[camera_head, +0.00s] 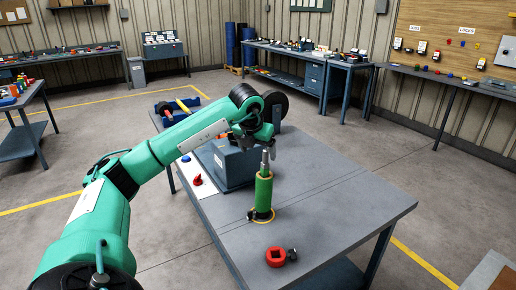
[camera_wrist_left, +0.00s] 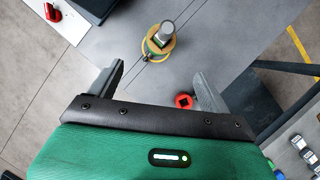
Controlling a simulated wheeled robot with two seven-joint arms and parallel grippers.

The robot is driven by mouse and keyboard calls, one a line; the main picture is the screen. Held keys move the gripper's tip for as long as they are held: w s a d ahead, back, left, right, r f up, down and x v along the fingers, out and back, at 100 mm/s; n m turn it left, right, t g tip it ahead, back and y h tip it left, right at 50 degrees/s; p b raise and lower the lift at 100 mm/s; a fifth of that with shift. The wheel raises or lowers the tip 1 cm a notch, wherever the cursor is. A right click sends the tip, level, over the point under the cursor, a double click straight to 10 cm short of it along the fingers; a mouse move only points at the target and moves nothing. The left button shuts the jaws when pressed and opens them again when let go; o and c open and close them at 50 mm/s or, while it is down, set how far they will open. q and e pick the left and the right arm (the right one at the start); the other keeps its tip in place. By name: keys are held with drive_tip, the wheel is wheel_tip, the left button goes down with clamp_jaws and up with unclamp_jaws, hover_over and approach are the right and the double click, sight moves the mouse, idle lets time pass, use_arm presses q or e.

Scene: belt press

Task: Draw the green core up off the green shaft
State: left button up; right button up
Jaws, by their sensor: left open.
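The green core (camera_head: 263,192) is a tall green cylinder standing upright on the grey table, with a tan top face. The shaft's grey metal tip (camera_head: 265,160) sticks up out of it; its green part cannot be told apart from the core. In the left wrist view the core (camera_wrist_left: 152,47) shows from above around the metal tip (camera_wrist_left: 164,33). My left gripper (camera_head: 262,134) is above the core in the head view, partly hidden by its own wrist. Its fingers (camera_wrist_left: 152,78) are wide apart and empty, and the core lies beyond them. My right gripper is out of view.
A blue-grey box (camera_head: 232,165) stands behind left. The table's right side (camera_head: 345,195) is clear.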

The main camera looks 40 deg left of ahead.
sight(263, 172)
use_arm(q)
drive_tip(key=p+x, duration=0.2)
drive_tip(key=x, duration=0.9)
drive_tip(key=shift+w+d+f, duration=0.15)
drive_tip(key=shift+f, duration=0.2)
drive_tip(key=shift+w+f, duration=0.2)
drive_tip(key=shift+f, duration=0.35)
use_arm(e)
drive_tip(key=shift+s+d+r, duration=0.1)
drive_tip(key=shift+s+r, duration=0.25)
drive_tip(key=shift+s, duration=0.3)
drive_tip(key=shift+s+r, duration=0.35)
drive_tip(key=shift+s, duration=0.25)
use_arm(q)
drive_tip(key=c, duration=1.3)
drive_tip(key=shift+r, duration=0.1)
